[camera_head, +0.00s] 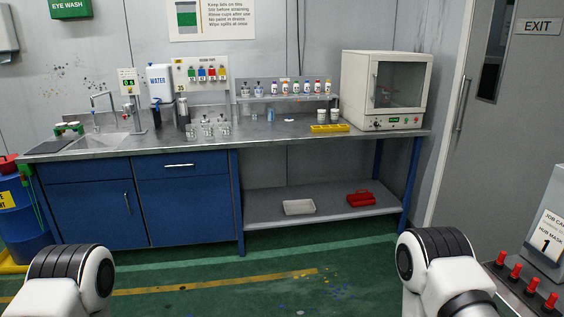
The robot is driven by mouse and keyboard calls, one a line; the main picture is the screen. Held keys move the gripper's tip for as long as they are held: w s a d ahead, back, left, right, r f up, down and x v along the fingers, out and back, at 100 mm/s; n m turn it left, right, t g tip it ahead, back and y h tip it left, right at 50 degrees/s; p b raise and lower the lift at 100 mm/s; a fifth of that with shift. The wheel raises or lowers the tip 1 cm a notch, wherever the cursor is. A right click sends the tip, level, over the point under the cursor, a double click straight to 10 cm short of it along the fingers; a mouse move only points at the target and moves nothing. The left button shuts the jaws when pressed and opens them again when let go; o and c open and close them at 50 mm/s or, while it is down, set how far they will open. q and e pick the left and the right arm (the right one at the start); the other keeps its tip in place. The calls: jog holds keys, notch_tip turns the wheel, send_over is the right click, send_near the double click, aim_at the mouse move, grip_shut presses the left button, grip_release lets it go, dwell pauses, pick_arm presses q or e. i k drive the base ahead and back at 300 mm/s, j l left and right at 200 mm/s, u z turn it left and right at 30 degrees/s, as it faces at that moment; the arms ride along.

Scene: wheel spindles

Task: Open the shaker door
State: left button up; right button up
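The shaker appears to be the cream box-shaped machine (359,75) on the right end of the steel counter. Its front door (401,84) has a dark window and looks shut. An upright handle (374,90) runs along the door's left side. A control strip with small buttons (393,121) sits below the door. Only rounded white and black links of my two arms show at the lower left and lower right. Both grippers are out of view, so what they hold is hidden.
The steel counter (260,133) stands across the room, with cups, a yellow tray (330,128) and a shelf of small bottles near the shaker. Green floor lies open before it. A red-pegged stand (515,285) is close at right. A grey exit door (500,130) is beyond.

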aim_at(375, 59)
jog(key=i+l, duration=0.15)
jog(key=i, duration=0.35)
jog(key=i+l, duration=0.15)
jog(key=i, duration=0.35)
jog(key=i+l, duration=0.1)
jog(key=i, duration=0.4)
jog(key=i+l, duration=0.15)
jog(key=i, duration=0.35)
jog(key=i+l+u, duration=0.1)
jog(key=i, duration=0.4)
jog(key=i+l, duration=0.55)
jog(key=l, duration=0.15)
jog(key=i+l, duration=0.55)
jog(key=l, duration=0.6)
jog(key=k+l, duration=0.15)
jog(key=l, duration=1.05)
jog(key=k+u, duration=0.05)
